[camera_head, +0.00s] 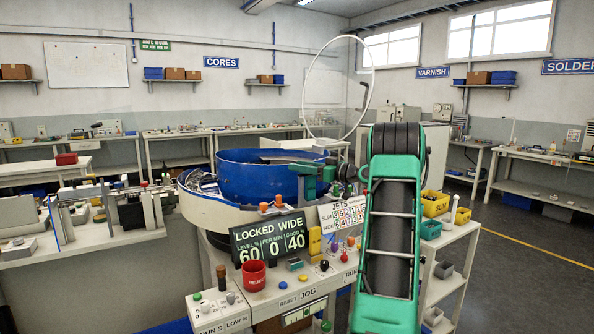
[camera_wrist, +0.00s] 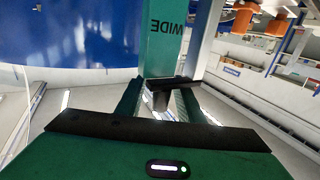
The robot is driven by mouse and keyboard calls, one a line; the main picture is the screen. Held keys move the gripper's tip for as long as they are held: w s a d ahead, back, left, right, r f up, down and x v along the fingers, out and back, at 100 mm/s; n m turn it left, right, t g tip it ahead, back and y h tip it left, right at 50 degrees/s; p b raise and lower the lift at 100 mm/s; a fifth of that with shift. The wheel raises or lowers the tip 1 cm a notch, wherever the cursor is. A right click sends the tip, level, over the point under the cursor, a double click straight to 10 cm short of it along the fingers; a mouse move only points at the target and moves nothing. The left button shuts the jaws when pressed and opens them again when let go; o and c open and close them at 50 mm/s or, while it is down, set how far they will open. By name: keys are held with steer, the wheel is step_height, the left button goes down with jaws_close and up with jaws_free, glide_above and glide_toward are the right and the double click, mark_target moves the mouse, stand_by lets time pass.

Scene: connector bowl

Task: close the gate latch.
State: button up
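In the wrist view a green block (camera_wrist: 160,40) marked "WIDE" stands straight ahead, beside the blue bowl wall; it seems to be part of the gate. A small dark piece (camera_wrist: 160,99), possibly the latch handle, shows below the block. My gripper (camera_wrist: 157,90) has its two green fingers apart, one on each side of this dark piece. I see no clear grip on it. In the head view a green part (camera_head: 316,172) sits at the right side of the blue bowl; my arm and the small scale hide which parts are gate, latch or gripper.
The blue bowl (camera_head: 250,178) sits on a round white base. A white shelf cart (camera_head: 450,262) with yellow bins is at the right. Open floor lies further right.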

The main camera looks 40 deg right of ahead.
steer(key=v, duration=1)
steer(key=shift+s, duration=0.2)
stand_by(0.5)
